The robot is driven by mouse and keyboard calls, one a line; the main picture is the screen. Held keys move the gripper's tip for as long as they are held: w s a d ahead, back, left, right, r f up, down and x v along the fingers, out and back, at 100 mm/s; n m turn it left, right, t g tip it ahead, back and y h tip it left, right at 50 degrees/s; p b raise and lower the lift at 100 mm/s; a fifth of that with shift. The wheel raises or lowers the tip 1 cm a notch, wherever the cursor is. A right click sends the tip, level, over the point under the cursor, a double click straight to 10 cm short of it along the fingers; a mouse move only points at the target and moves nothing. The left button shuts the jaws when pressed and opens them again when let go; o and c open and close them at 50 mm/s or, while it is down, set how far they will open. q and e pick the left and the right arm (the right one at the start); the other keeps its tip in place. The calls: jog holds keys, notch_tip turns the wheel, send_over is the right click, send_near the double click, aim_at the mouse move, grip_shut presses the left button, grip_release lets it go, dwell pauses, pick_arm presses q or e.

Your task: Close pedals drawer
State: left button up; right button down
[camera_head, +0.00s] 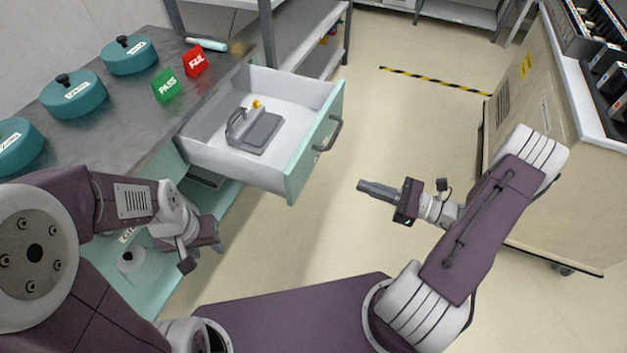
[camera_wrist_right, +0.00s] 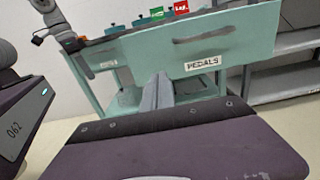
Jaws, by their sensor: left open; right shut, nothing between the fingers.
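The pedals drawer (camera_head: 290,178) is pulled out of the teal metal-topped bench, and a grey pedal (camera_head: 256,132) with a small yellow part lies inside. Its teal front faces right and carries a grey handle (camera_head: 328,133). In the right wrist view the drawer front (camera_wrist_right: 240,48) shows a "PEDALS" label (camera_wrist_right: 202,64). My right gripper (camera_head: 362,187) is shut and empty, in the air to the right of the drawer front and apart from it; its fingers show in the wrist view (camera_wrist_right: 157,92). My left gripper (camera_head: 215,240) is open, low beside the bench; its fingertips are hard to make out.
The bench top (camera_head: 120,105) holds teal round lidded pots (camera_head: 128,56), a green "PASS" sign (camera_head: 166,86) and a red "FAIL" sign (camera_head: 196,61). A beige covered cart (camera_head: 530,100) stands at the right. The floor between drawer and cart is clear.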

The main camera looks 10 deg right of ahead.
aim_at(305, 166)
jog(key=b+x, duration=0.3)
jog(key=x, duration=1)
jog(key=shift+a, duration=0.1)
jog(key=shift+w+a+r, duration=0.15)
jog(key=shift+w+a, duration=0.1)
jog(key=shift+a, duration=0.15)
jog(key=shift+w, duration=0.1)
